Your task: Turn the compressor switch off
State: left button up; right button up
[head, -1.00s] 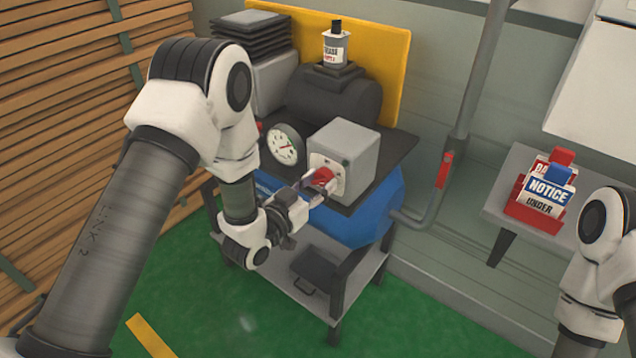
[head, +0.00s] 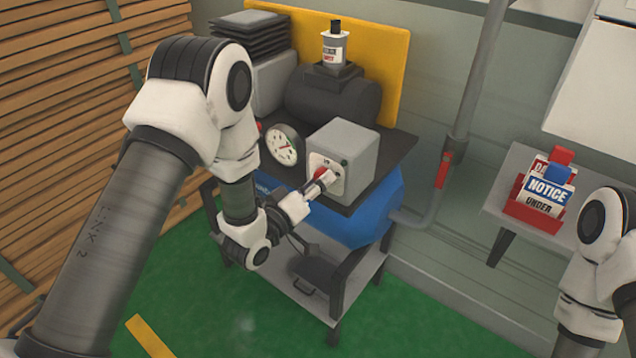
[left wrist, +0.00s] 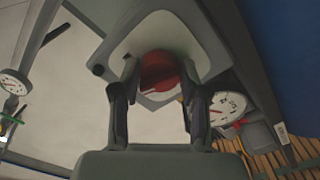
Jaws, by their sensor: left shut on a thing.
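The compressor (head: 352,222) has a blue tank and a grey switch box (head: 343,139) with a pale front plate. A red rotary switch (head: 319,174) sits on that plate, partly hidden by my fingers. My left gripper (head: 325,181) is at the plate, shut on the switch.
A round gauge (head: 282,145) is left of the box. A grease can (head: 334,48) stands on the black motor behind. A grey pipe (head: 470,85) rises at the right. A side table holds a red rack of signs (head: 541,195). Green floor is clear in front.

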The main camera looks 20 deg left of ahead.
pick_arm(q)
jog(key=shift+r+n, duration=0.15)
jog(key=shift+n, duration=1.15)
jog(key=o, duration=1.1)
jog(key=shift+o, duration=0.2)
jog(key=v, duration=1.2)
